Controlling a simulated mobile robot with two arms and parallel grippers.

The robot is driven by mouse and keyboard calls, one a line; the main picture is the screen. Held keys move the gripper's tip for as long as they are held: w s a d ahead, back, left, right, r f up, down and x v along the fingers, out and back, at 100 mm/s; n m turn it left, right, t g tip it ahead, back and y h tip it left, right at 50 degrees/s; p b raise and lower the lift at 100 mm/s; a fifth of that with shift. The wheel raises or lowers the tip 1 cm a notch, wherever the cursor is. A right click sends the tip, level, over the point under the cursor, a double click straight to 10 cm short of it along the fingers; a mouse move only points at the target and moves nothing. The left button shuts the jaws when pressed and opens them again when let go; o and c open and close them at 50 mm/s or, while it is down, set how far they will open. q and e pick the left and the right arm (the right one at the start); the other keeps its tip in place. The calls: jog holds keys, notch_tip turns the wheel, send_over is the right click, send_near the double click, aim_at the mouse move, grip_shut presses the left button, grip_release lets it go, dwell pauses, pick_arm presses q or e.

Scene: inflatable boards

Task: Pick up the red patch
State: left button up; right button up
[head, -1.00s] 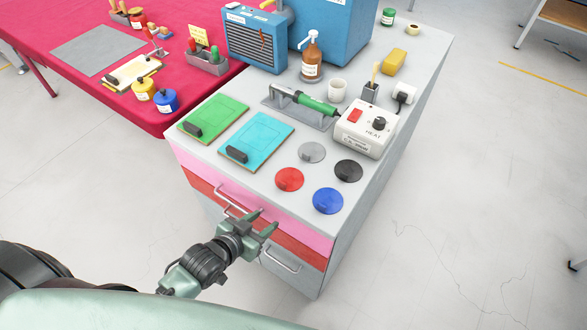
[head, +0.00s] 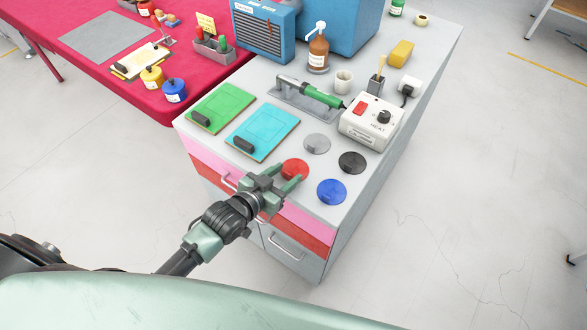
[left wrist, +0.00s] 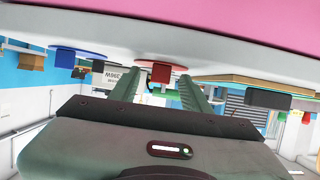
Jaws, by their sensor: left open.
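The red patch (head: 295,168) is a flat round disc lying on the grey cabinet top (head: 330,210) near its front edge. My left gripper (head: 284,184) is open and empty at the front edge, with its fingers pointing at the red patch and hiding part of its near side. In the left wrist view, the red patch (left wrist: 160,69) shows just beyond and between the two open fingers (left wrist: 160,90). I cannot tell whether the fingers touch it. My right gripper is not in view.
A blue patch (head: 331,192), a black patch (head: 352,162) and a grey patch (head: 317,143) lie around the red one. A cyan board (head: 263,132) and a green board (head: 220,108) lie to the left. A white heat box (head: 370,123) and a green-handled iron (head: 322,96) stand behind.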

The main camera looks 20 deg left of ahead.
pick_arm(q)
grip_shut()
jog(key=shift+r, duration=0.15)
